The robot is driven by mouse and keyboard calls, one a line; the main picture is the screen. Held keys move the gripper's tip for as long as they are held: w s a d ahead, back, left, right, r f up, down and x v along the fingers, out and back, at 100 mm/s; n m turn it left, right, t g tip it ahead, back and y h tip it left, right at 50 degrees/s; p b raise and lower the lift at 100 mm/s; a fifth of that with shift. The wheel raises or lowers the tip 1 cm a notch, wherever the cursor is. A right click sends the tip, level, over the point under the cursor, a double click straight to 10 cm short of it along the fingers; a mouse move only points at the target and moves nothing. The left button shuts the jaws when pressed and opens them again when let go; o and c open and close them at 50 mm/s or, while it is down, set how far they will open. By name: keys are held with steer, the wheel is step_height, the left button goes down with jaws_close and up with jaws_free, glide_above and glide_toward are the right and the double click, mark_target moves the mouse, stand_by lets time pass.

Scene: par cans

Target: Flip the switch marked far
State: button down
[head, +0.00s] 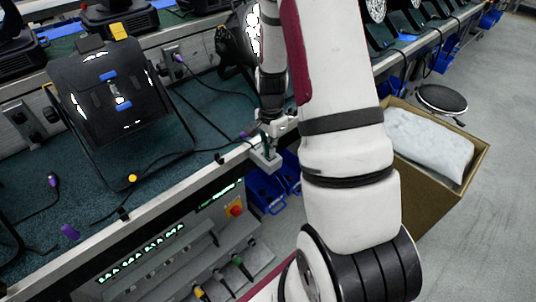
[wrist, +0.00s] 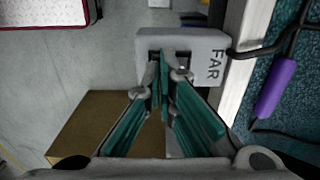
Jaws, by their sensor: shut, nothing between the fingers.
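The switch box marked FAR (wrist: 205,43) is a small grey box at the edge of the bench. In the wrist view its black letters are on the right side. A small dark switch (wrist: 184,61) shows on its face, partly hidden by my fingers. My gripper (wrist: 167,72) is shut and empty, with its teal-padded fingertips over the box beside the switch; I cannot tell whether they touch. In the head view the box (head: 266,160) sits at the bench's front edge, just below my gripper (head: 270,130); its switch is not clear there.
A black par can (head: 110,100) stands on the bench to the left. A cable with a purple sleeve (wrist: 276,88) runs beside the box. Blue bins (head: 267,190) are below the edge. An open cardboard box (head: 440,205) holding a white bag is at the right.

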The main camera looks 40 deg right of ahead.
steer(key=shift+f, duration=0.2)
steer(key=shift+r, duration=0.1)
steer(key=shift+r+p, duration=2.05)
steer(key=shift+r, duration=1.35)
steer(key=s+a+r+n+t, duration=0.1)
steer(key=s+a+r+n, duration=0.2)
steer(key=r, duration=0.4)
steer(key=s+a+r+n+p, duration=0.1)
steer(key=a+r+n, duration=0.1)
steer(key=a+r, duration=0.35)
steer(key=s+a+r+n+t, duration=0.1)
steer(key=s+a+r+n, duration=0.15)
steer(key=r, duration=0.55)
steer(key=s+a+r+n+t, duration=0.1)
steer(key=s+a+r+n, duration=0.3)
steer(key=s, duration=0.4)
steer(key=s+a+r+n+t+p, duration=0.1)
steer(key=s+a+r+n, duration=0.3)
steer(key=s, duration=0.4)
steer(key=shift+a+r+n+p, duration=0.35)
steer(key=shift+r+n, duration=0.4)
steer(key=shift+n, duration=0.3)
